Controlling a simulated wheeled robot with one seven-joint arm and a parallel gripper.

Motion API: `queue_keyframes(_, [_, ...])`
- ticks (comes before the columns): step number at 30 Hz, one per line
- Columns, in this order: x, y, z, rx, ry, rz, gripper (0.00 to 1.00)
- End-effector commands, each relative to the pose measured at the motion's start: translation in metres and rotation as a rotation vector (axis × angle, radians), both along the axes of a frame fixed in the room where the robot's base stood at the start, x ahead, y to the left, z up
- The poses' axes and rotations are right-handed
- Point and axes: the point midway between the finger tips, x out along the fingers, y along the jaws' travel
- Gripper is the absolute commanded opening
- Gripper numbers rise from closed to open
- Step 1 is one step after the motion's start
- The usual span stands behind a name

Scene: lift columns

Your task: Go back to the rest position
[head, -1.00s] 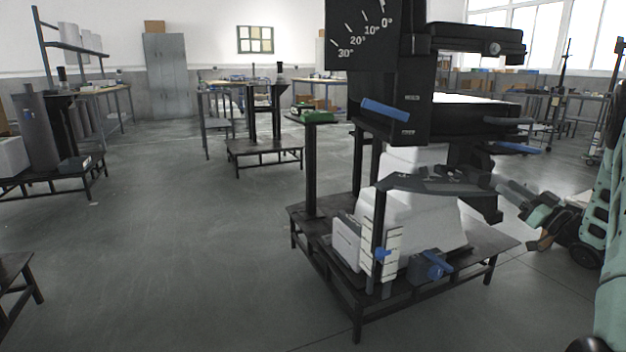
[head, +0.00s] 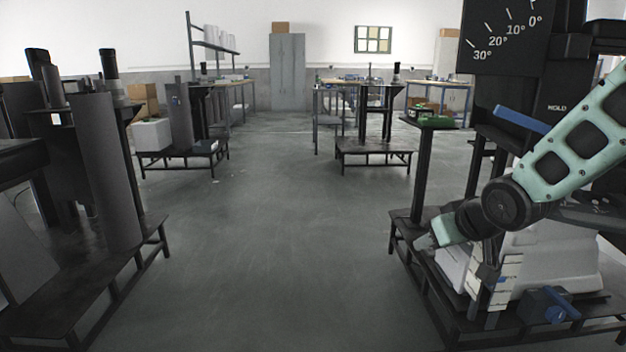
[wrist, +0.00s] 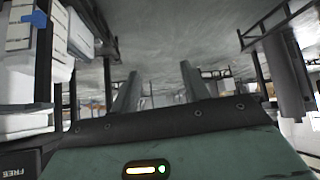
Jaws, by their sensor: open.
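My gripper shows in the wrist view (wrist: 160,82) as two grey fingers set well apart, with nothing between them. The wrist view looks upside down, with the floor at the top. In the head view my mint-green arm (head: 575,135) enters from the right and bends at a dark round joint. Its far end (head: 440,232) is at the lower right, in front of the white block of the lift column stand. The fingers are too small to make out there. I cannot tell whether the arm touches the stand.
The right lift column stand (head: 430,290) is close, with a black angle dial (head: 505,35) above it. Another dark stand (head: 125,255) is close on the left. Open grey floor (head: 275,250) lies between them. Farther tables and a grey cabinet (head: 288,75) stand behind.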

Motion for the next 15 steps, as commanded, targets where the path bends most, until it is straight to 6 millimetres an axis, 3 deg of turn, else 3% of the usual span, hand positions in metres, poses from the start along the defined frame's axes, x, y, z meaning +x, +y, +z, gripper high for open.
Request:
queue_keyframes(1, [-0.028, 0.028, -0.002, -0.019, 0.066, 0.045, 0.46])
queue_keyframes(3, [-0.069, 0.057, -0.008, -0.051, 0.171, 0.101, 0.46])
queue_keyframes(6, [-0.128, 0.086, -0.015, -0.100, 0.308, 0.176, 0.46])
queue_keyframes(9, [-0.181, 0.102, -0.019, -0.148, 0.423, 0.243, 0.46])
queue_keyframes(15, [-0.269, 0.114, -0.021, -0.235, 0.605, 0.356, 0.46])
